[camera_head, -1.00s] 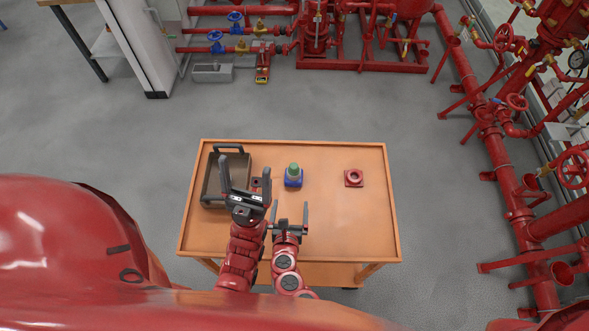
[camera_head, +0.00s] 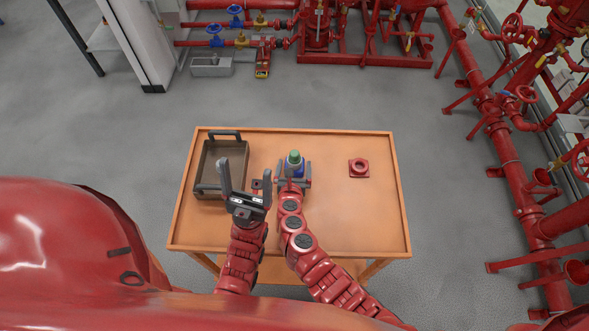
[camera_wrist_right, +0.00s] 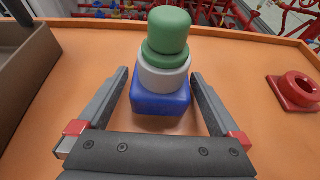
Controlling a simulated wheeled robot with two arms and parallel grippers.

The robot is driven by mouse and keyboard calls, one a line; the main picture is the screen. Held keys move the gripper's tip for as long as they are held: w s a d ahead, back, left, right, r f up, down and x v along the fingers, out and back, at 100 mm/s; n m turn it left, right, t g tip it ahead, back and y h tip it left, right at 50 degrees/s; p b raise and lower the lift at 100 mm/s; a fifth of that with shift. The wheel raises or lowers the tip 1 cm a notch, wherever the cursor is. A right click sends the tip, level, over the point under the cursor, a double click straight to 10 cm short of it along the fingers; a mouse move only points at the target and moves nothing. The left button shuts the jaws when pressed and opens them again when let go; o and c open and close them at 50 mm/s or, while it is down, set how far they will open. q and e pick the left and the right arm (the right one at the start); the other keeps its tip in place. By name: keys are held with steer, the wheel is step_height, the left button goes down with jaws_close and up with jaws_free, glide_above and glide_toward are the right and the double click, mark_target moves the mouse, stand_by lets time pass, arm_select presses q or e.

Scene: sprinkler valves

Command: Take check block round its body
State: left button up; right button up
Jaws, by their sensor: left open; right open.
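The check block has a blue square body (camera_wrist_right: 160,104), a grey collar and a green rounded top. It stands upright on the orange table, and in the head view its green top (camera_head: 294,156) shows too. My right gripper (camera_wrist_right: 160,95) is open, with one finger on each side of the blue body. Gaps show between the fingers and the body in the right wrist view. In the head view the right gripper (camera_head: 294,172) reaches the block from the near side. My left gripper (camera_head: 247,178) is open and empty, raised over the table left of the block.
A brown tray with dark handles (camera_head: 209,187) stands at the table's left. A red square piece with a round hole (camera_head: 359,168) lies to the right. A small dark-red piece (camera_head: 257,184) lies beside the left gripper.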

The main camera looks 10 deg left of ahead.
steer(key=shift+w+f, duration=0.1)
steer(key=shift+w, duration=0.1)
steer(key=shift+s, duration=0.1)
steer(key=shift+c, duration=0.4)
jaws_close()
